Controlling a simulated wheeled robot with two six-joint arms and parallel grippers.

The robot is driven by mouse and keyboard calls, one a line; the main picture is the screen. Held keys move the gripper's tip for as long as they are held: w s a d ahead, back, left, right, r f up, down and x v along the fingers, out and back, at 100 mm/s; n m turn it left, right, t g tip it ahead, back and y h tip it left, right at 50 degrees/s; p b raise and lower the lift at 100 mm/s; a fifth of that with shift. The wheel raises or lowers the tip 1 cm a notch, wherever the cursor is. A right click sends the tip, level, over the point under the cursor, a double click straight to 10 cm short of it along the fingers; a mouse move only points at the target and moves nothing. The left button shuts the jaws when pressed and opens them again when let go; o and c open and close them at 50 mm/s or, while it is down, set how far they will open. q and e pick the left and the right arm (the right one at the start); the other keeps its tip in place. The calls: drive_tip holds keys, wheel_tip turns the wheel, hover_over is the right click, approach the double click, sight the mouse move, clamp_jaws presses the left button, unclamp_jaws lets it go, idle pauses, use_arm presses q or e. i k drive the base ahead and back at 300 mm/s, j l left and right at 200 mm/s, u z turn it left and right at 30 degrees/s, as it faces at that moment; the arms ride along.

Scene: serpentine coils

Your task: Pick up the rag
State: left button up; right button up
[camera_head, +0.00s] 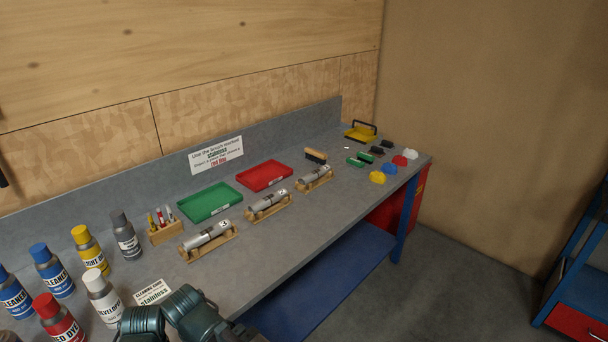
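Several small coloured lumps lie at the far right end of the grey workbench (338,208): a white one (410,154), a red one (400,161), a blue one (390,169) and a yellow one (377,177). They look like crumpled cloths, but they are too small to tell for sure, or to tell which is the rag. Dark teal links of my own arm show at the bottom edge, over the near front of the bench. Neither gripper's fingers can be seen.
Spray cans (88,250) crowd the near left. Metal cylinders on wooden stands (208,235) line the front edge. Green (209,202) and red (264,175) trays lie behind them. Brushes, small green and black blocks and a yellow tray (361,132) are near the lumps.

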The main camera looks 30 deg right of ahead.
sight(390, 169)
drive_tip(key=z, duration=1.7)
drive_tip(key=i+l+z, duration=0.3)
drive_tip(key=i, duration=0.25)
drive_tip(key=i+z, duration=0.35)
drive_tip(key=i, duration=0.2)
drive_tip(key=i+l, duration=0.1)
drive_tip(key=i, duration=0.4)
drive_tip(key=i+u, duration=0.1)
drive_tip(key=i, duration=0.45)
drive_tip(key=i+l, duration=0.2)
drive_tip(key=i, duration=0.3)
drive_tip(key=i+l+u, duration=0.1)
drive_tip(key=i+u, duration=0.35)
drive_tip(key=i+l+u, duration=0.2)
drive_tip(key=u, duration=0.2)
drive_tip(key=i+l+u, duration=0.6)
drive_tip(key=l+u, duration=0.3)
drive_tip(key=i+l+u, duration=0.15)
drive_tip(key=l+u, duration=0.3)
drive_tip(key=j, duration=0.1)
